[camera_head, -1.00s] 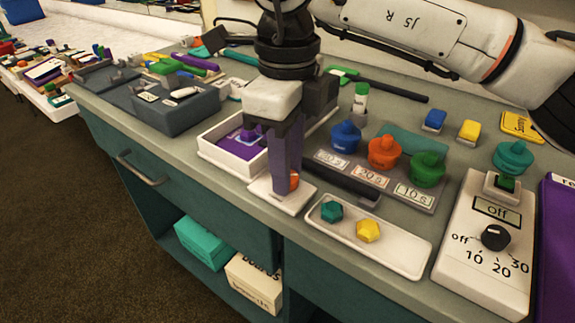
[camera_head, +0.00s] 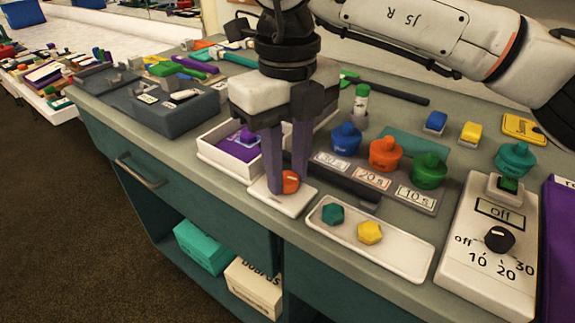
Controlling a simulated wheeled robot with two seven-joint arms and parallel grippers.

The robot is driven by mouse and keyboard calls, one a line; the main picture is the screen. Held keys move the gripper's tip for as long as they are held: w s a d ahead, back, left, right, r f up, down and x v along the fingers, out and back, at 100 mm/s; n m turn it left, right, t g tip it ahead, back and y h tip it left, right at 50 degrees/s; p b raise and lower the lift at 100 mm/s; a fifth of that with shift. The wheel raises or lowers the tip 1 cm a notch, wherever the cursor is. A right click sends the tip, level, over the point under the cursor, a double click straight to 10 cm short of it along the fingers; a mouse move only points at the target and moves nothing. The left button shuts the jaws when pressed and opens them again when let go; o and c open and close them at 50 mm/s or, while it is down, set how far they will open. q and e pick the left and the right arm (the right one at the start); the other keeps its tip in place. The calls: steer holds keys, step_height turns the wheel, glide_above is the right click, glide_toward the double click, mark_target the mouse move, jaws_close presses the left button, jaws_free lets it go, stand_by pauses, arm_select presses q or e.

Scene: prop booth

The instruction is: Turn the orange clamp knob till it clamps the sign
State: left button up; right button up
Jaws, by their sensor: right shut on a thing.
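The orange clamp knob (camera_head: 291,182) sits on a small white base plate (camera_head: 283,203) near the front edge of the counter. My right gripper (camera_head: 286,185) points down with its two purple-grey fingers on either side of the knob, shut on it. The fingers cover part of the knob; a pale mark shows on its face. I cannot make out a sign in the clamp. My left gripper is not in view.
A white tray with a purple inside (camera_head: 230,150) stands left of the clamp. A white tray (camera_head: 400,258) with teal and yellow pieces lies to its right. Blue, orange and green knobbed pots (camera_head: 385,155) stand behind. A white dial box (camera_head: 480,275) is far right.

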mark_target(287, 178)
steer(key=o, duration=1.1)
steer(key=shift+c, duration=0.2)
step_height(287, 178, up, 10)
steer(key=p, duration=0.1)
steer(key=shift+r, duration=0.2)
